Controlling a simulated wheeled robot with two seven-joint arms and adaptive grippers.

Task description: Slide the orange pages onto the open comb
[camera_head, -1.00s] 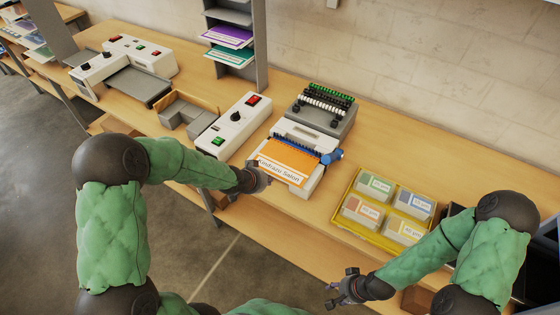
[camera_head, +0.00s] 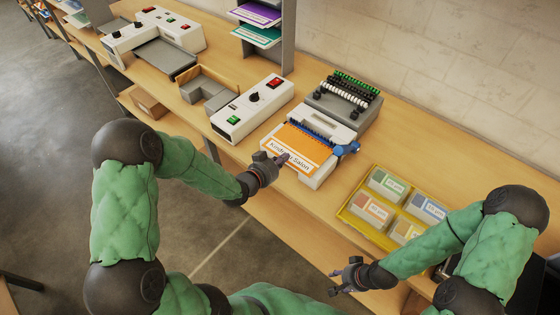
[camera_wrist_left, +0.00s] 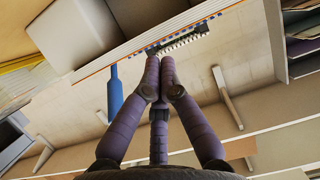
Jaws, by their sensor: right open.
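My right gripper (camera_head: 337,281) is open and empty, low in front of the bench.
A white control box (camera_head: 252,107) stands close left of the machine. A yellow tray (camera_head: 352,214) with several labelled boxes is to its right. Green, black and white combs (camera_head: 351,93) sit in a rack behind. The back right bench is clear.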

